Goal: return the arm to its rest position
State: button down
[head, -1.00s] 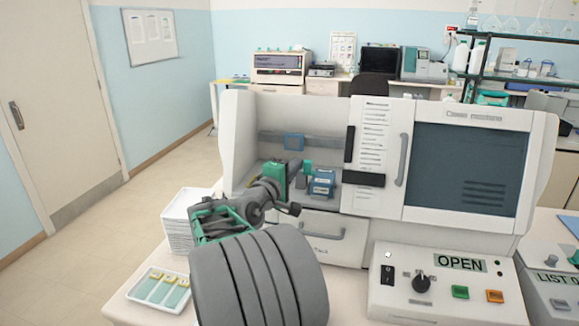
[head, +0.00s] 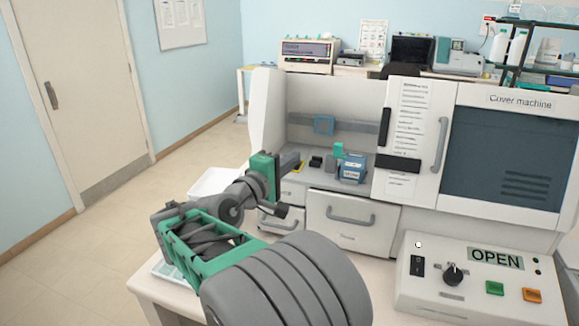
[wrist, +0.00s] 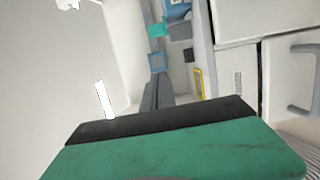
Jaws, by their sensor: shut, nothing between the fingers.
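My gripper (head: 272,174) is at the end of my grey and green arm, in front of the open left bay of the cover machine (head: 515,150). In the wrist view its green and black fingers (wrist: 170,135) fill the lower part and are closed together with nothing between them. The arm reaches up from the lower middle of the head view. The gripper is apart from the blue device (head: 352,168) inside the bay.
A control box (head: 435,296) with an OPEN display stands at the lower right. White trays (head: 212,183) on the left of the bench are partly hidden behind my arm. A drawer (head: 350,235) lies below the bay. Open floor (head: 100,240) is at the left.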

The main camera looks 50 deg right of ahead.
jog(key=shift+s+a, duration=0.15)
jog(key=shift+a, duration=0.25)
jog(key=w+a+f+m+t+y, duration=0.2)
jog(key=w+a+f+t+y, duration=0.15)
jog(key=a+f+y, duration=0.95)
jog(key=s+a+f, duration=0.1)
jog(key=a+f, duration=0.1)
jog(key=a, duration=0.2)
jog(key=a+f+y, duration=0.1)
jog(key=a+f, duration=0.2)
jog(key=a, duration=0.2)
jog(key=s+a+f+g+y, duration=0.1)
jog(key=a+f, duration=0.1)
jog(key=a, duration=0.3)
jog(key=shift+s+a+f, duration=0.15)
jog(key=shift+s, duration=0.15)
jog(key=s+a+f+g+y, duration=0.2)
jog(key=s+a, duration=0.4)
jog(key=a, duration=0.2)
jog(key=shift+s+a+f+y, duration=0.35)
jog(key=shift+s+y, duration=0.05)
